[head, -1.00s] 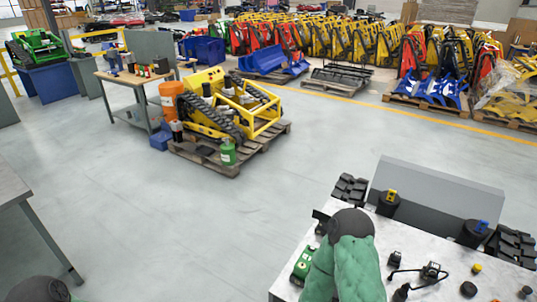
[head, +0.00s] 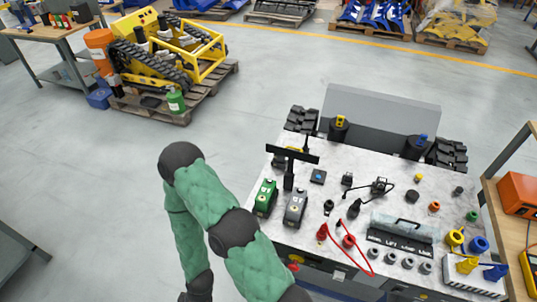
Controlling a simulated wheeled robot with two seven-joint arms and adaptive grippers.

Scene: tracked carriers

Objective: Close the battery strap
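A black T-shaped piece (head: 289,180) stands upright at the left end of the workbench, its crossbar raised. I take it to be the battery strap, standing open, but it is small and I cannot be sure. A green box-like unit (head: 265,198) and a dark grey one (head: 296,208) stand just in front of it, on either side. One of my green-sleeved arms rises from the bottom edge, bends left of the bench and drops out of the frame. Neither gripper shows.
The workbench (head: 337,205) carries small knobs, red leads (head: 350,245), a silver panel with a handle (head: 404,228) and yellow and blue rings. A grey panel (head: 380,108) backs it. A wooden shelf (head: 500,220) stands right. Floor left of the bench is clear.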

